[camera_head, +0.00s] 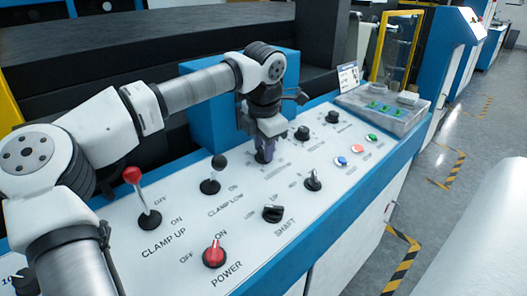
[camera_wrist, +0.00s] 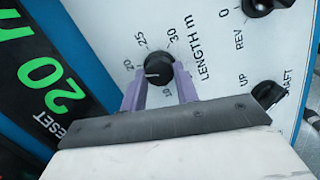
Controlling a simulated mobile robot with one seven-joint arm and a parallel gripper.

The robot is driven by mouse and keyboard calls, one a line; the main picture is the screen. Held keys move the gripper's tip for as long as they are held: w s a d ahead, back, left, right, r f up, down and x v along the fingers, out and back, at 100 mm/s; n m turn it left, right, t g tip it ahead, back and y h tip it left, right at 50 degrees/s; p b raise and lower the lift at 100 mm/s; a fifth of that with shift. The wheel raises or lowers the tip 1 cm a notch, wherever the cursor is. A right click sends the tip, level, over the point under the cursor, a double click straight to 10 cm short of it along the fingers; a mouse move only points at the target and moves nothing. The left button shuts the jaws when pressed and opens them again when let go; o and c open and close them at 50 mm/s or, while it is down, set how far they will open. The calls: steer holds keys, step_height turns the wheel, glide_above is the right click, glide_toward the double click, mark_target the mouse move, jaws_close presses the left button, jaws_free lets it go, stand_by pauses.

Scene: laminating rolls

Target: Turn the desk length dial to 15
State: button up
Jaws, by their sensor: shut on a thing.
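The length dial (camera_wrist: 158,66) is a round black knob on a white panel, marked "LENGTH m" in the wrist view. Its numbers 10, 20, 25 and 30 show around it; the 15 mark is hidden near the left finger. A faint light mark shows on the knob's lower left, but I cannot read its exact setting. My gripper (camera_wrist: 160,82) has its purple fingers on both sides of the knob, shut on it.
A black display (camera_wrist: 45,75) beside the dial shows a green 20.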

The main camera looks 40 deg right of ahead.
steer(key=n+b, duration=0.3)
steer(key=n, duration=0.2)
steer(key=shift+s+f+n+t, duration=0.1)
steer(key=shift+n+t, duration=0.2)
steer(key=shift+t, duration=0.1)
steer(key=shift+n+y+b, duration=0.3)
steer(key=shift+n+b, duration=0.2)
steer(key=shift+n, duration=1.4)
steer(key=shift+s, duration=0.1)
steer(key=o, duration=1)
steer(key=v, duration=0.7)
steer(key=p+v, duration=0.1)
steer(key=v, duration=0.6)
steer(key=shift+s, duration=0.25)
steer(key=shift+f, duration=0.1)
